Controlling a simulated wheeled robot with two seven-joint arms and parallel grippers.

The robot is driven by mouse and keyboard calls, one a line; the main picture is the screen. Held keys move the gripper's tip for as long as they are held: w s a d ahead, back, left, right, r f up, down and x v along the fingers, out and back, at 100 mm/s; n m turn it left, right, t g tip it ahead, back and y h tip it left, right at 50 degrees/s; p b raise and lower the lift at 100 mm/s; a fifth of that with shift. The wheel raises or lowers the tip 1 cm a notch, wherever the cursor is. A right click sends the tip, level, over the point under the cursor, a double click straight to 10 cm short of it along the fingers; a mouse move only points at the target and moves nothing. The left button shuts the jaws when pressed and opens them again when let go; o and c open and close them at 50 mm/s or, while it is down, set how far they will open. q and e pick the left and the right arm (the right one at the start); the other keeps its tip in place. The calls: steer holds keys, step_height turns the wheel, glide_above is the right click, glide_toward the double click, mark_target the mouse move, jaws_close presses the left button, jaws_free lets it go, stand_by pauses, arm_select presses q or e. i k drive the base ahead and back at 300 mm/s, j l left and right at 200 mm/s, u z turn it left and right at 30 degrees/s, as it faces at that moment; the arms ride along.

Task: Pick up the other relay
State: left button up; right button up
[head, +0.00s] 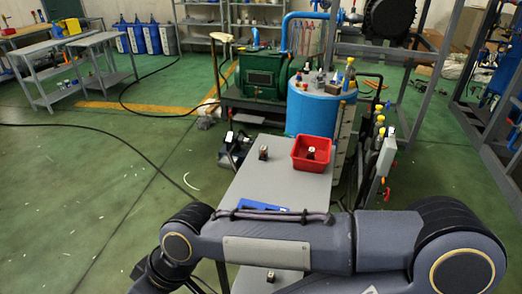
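A small dark relay-like block (263,152) with a pale top stands on the grey table (262,180), left of a red bin (313,166). A similar small block (311,153) sits inside the red bin. A third small dark block (270,276) shows on a grey surface below my arm. One of my arms crosses the bottom of the view from the right and bends down at the lower left. It hides the near part of the table. No gripper fingers show, so neither gripper can be placed relative to the blocks.
A blue flat object (262,207) lies on the table, partly behind my arm. A blue drum (321,108) stands just behind the table. Metal frames rise at the right. Green floor (90,190) is mostly open at the left, with a black cable across it.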

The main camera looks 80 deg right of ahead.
mark_target(263, 150)
steer(key=i+z, duration=0.25)
steer(key=i, duration=0.3)
steer(key=i+j+z, duration=0.2)
steer(key=i, duration=0.35)
steer(key=i+z, duration=0.25)
steer(key=i, duration=0.35)
steer(key=i+l+z, duration=0.15)
steer(key=z, duration=0.3)
steer(key=i+z, duration=0.55)
steer(key=z, duration=0.35)
steer(key=i+j+z, duration=0.2)
steer(key=z, duration=0.25)
steer(key=i, duration=0.05)
